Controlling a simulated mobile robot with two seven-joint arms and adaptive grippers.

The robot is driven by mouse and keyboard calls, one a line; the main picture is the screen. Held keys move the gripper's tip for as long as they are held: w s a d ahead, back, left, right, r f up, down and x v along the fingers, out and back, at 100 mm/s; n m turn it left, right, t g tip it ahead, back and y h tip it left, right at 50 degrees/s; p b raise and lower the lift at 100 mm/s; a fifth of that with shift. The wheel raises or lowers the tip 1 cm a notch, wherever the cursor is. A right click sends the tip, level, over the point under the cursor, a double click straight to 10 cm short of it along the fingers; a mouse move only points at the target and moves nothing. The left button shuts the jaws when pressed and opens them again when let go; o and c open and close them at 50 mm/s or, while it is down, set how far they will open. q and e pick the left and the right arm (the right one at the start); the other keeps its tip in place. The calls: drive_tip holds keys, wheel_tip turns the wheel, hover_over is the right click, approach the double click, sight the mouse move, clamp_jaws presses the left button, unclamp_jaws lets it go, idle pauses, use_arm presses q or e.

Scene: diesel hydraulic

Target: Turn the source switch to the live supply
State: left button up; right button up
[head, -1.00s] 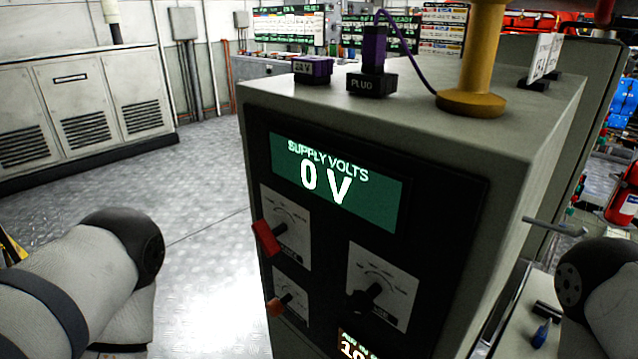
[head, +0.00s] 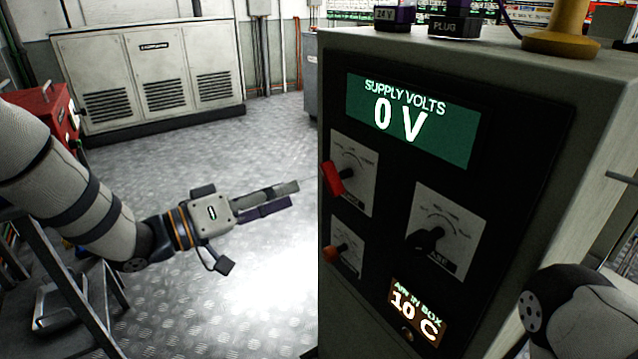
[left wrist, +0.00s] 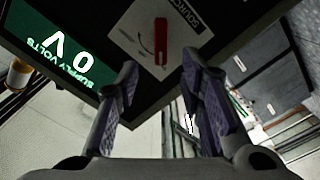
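The source switch is a red handle (head: 333,178) on a white dial plate, at the upper left of the dark panel (head: 385,185) below the display. In the left wrist view the red handle (left wrist: 160,42) stands upright in the picture, beside a label reading SOURCE (left wrist: 186,14). The green display (head: 412,118) reads SUPPLY VOLTS 0 V. My left gripper (head: 297,193) is left of the red handle, pointing at it, apart from it. In the left wrist view its fingers (left wrist: 160,85) are spread and empty, with the handle beyond the gap. My right gripper is out of view.
A black knob (head: 428,240) and an orange-red knob (head: 332,254) sit lower on the panel, with a 10 C readout (head: 415,312). A plug block (head: 454,27) stands on the box top. Bare metal floor (head: 220,140) lies left of the box.

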sight(325, 179)
use_arm(q)
drive_tip(key=x, duration=1)
drive_tip(key=shift+f+b, duration=0.1)
drive_tip(key=shift+b, duration=0.2)
clamp_jaws()
